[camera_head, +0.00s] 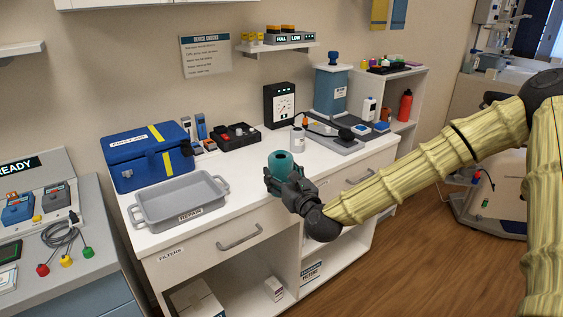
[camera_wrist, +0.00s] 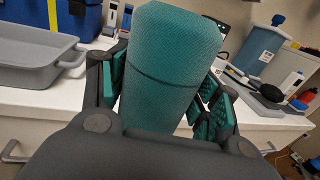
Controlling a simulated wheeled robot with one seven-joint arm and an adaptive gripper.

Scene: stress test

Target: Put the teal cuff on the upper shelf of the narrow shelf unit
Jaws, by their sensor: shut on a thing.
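A narrow white shelf unit (camera_head: 416,103) stands at the right end of the counter. Several small coloured items are on its top, and a red bottle (camera_head: 405,104) stands on a shelf below. My arm hides its lower part.
A small wall shelf (camera_head: 275,46) hangs above.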

